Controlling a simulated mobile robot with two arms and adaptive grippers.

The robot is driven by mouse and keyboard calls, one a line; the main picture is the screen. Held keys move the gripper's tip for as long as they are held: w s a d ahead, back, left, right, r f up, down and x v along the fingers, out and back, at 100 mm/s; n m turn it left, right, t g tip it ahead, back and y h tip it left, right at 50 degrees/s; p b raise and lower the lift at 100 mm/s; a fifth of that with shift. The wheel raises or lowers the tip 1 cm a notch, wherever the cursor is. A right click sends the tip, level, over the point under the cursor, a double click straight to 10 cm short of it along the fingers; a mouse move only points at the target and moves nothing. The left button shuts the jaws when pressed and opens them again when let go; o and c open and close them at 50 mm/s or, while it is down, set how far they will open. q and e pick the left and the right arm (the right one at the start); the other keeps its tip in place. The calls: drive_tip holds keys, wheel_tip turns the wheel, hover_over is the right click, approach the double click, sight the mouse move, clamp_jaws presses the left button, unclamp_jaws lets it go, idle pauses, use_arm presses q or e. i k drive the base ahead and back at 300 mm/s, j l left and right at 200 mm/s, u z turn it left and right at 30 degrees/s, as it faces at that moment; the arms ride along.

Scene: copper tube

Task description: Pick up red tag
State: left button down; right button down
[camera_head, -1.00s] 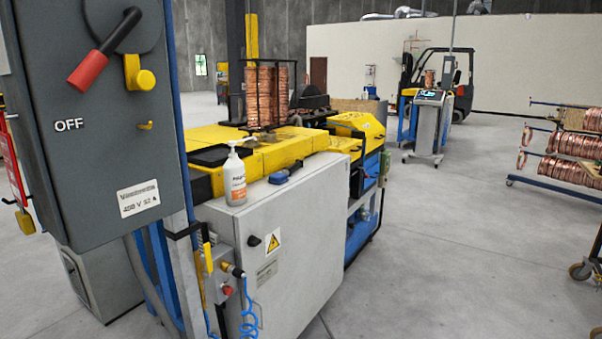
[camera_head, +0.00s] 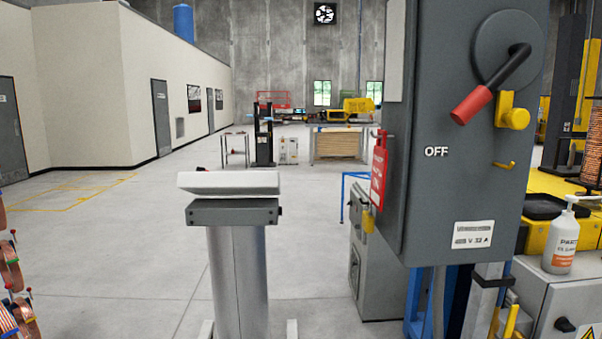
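The red tag (camera_head: 378,172) hangs on the left side of the grey electrical box (camera_head: 462,190). It is seen at a steep angle, and its white lettering is too small to read fully. A yellow padlock (camera_head: 369,222) hangs just below the tag. The box front carries a red-handled switch lever (camera_head: 491,83), the word OFF and a yellow knob piece (camera_head: 512,112). Neither of my grippers is in the view.
A grey pedestal with a tilted white top (camera_head: 229,183) stands left of the box. Open concrete floor (camera_head: 130,235) lies to its left. Copper coils (camera_head: 12,270) stand at the left edge. A white pump bottle (camera_head: 562,240) stands on a cabinet at right.

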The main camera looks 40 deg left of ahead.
sight(378, 191)
drive_tip(key=u, duration=0.95)
